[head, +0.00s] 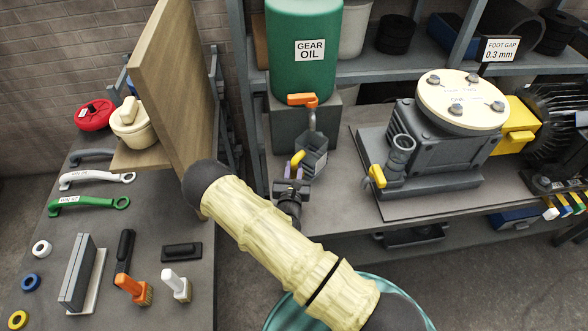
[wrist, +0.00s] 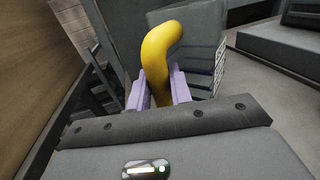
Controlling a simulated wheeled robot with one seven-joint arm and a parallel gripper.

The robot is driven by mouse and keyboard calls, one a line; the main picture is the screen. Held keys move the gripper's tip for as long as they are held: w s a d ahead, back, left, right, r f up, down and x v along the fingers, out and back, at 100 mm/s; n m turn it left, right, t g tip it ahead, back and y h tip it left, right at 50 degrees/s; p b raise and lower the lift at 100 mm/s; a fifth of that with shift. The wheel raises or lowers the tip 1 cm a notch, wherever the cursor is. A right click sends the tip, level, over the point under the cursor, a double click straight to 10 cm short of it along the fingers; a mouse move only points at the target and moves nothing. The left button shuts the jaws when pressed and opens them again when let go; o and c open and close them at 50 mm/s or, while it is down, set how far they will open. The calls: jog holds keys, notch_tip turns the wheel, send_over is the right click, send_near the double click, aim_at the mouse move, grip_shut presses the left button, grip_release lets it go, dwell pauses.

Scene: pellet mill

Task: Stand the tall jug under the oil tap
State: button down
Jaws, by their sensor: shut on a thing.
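The jug (head: 315,157) is dark grey and angular with a yellow handle (head: 297,159). In the head view it is at the bench's back edge, below the oil tap's spout (head: 312,119). The tap has an orange lever (head: 301,99) and sits under the green GEAR OIL tank (head: 301,50). My gripper (head: 291,187) is shut on the handle; its lilac fingers flank the yellow handle (wrist: 158,60) in the wrist view, with the grey jug body (wrist: 200,50) beyond. The jug looks about upright. I cannot tell whether its base touches a surface.
A wooden board (head: 178,80) stands upright left of my arm. The gearbox (head: 440,140) with a cream lid (head: 460,100) and a yellow lever (head: 377,176) is to the right. Tools and brushes lie on the left bench (head: 190,218).

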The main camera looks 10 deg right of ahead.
jog(key=shift+f, duration=0.8)
dwell(0.4)
grip_release()
dwell(0.5)
jog(key=shift+s, duration=0.1)
jog(key=shift+p+v, duration=1.1)
jog(key=shift+v, duration=3.35)
